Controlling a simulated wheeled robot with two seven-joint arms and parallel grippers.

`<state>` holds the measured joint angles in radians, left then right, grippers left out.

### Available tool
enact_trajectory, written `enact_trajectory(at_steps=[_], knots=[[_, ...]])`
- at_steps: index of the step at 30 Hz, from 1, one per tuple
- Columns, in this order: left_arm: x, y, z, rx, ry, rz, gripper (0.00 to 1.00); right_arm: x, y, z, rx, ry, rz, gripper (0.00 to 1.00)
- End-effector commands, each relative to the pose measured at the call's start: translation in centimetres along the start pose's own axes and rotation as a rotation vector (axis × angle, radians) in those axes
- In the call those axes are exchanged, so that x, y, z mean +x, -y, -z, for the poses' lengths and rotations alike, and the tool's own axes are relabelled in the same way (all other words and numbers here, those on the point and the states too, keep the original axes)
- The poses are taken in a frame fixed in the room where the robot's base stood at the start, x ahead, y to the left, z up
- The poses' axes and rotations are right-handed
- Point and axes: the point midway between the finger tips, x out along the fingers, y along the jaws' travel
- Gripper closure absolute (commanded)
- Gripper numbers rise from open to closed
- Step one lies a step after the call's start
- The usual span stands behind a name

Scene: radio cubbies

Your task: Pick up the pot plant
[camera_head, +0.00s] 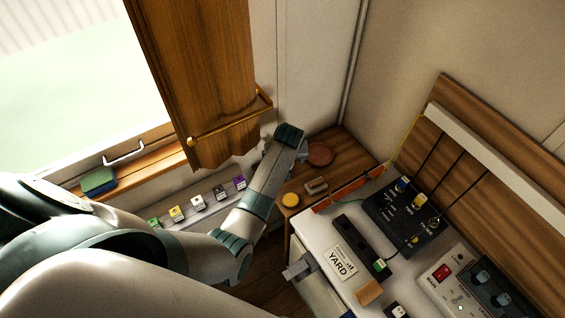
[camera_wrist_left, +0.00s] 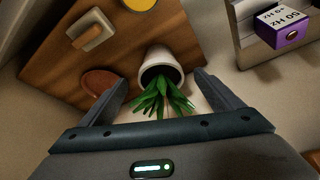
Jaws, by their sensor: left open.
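The pot plant, a white pot (camera_wrist_left: 161,58) with green pointed leaves (camera_wrist_left: 160,97), shows in the left wrist view. It stands at the edge of a wooden corner shelf (camera_wrist_left: 130,35). My left gripper (camera_wrist_left: 161,85) is open, with one finger on each side of the leaves and the pot just beyond them. I cannot tell whether the fingers touch the plant. In the head view my left arm reaches to the corner shelf, and the hand (camera_head: 289,136) hides the plant. My right gripper is not in view.
A reddish round disc (camera_head: 320,153), a small block (camera_head: 316,186) and a yellow disc (camera_head: 290,200) lie on the shelf. A brass rail (camera_head: 232,124) and brown curtain (camera_head: 200,70) hang close to the hand. A white radio desk (camera_head: 322,235) is at right.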

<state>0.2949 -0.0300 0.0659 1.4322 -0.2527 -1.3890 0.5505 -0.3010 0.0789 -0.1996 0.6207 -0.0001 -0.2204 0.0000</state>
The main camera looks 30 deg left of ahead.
Motion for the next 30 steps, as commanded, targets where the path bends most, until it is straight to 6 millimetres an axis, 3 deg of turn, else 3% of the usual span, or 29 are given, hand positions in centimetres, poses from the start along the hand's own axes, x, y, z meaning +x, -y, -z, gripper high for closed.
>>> enact_trajectory(at_steps=[12,18,30], knots=[[1.5,0.1,4.3,-0.001,0.000,0.001,0.14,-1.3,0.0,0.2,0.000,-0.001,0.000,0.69],[2.6,0.1,4.0,-0.001,0.002,0.001,0.14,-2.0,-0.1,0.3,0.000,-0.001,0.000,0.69],[2.8,0.1,4.0,-0.001,0.000,0.000,0.14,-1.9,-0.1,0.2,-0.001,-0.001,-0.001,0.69]])
